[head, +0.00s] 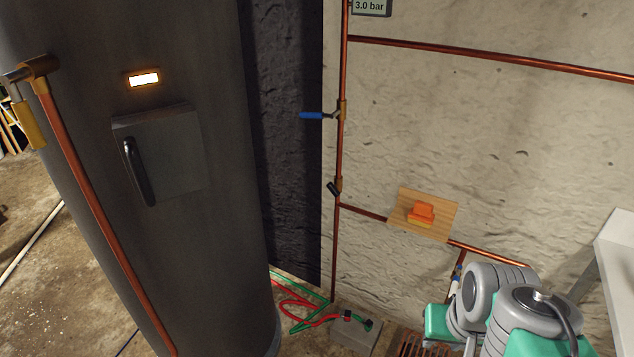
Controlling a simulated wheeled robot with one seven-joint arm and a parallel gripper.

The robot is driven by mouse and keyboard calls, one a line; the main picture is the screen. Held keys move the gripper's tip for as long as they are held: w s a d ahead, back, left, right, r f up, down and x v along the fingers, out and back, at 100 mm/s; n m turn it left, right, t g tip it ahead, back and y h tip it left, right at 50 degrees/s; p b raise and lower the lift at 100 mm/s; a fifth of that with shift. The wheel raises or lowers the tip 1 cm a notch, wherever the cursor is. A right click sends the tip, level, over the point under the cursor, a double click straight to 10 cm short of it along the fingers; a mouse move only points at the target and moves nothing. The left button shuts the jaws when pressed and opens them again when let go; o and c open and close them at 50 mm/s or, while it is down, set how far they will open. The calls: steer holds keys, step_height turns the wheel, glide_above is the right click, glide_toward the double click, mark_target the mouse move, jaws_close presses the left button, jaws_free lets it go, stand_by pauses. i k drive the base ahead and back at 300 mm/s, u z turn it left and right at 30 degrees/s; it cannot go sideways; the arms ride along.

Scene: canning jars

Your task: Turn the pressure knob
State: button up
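A small black knob (333,188) sits on a brass fitting of the vertical copper pipe in the head view; I cannot tell for certain that it is the pressure knob. A display (369,6) reading 3.0 bar is at the top edge, beside the same pipe. A blue lever (312,115) sticks out left from a brass valve higher on the pipe. My arm shows at the bottom right, below and right of the knob and apart from it. My gripper is not in view.
A large dark tank (220,250) with a closed hatch and a lit label fills the left. An orange block (421,213) sits on a wooden board (445,218) by the wall. Red and green hoses (290,305) lie on the floor. A pale surface (612,245) stands at the right edge.

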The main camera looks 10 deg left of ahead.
mark_target(333, 188)
steer(key=u, duration=0.65)
steer(key=i, duration=0.9)
steer(key=u, duration=0.7)
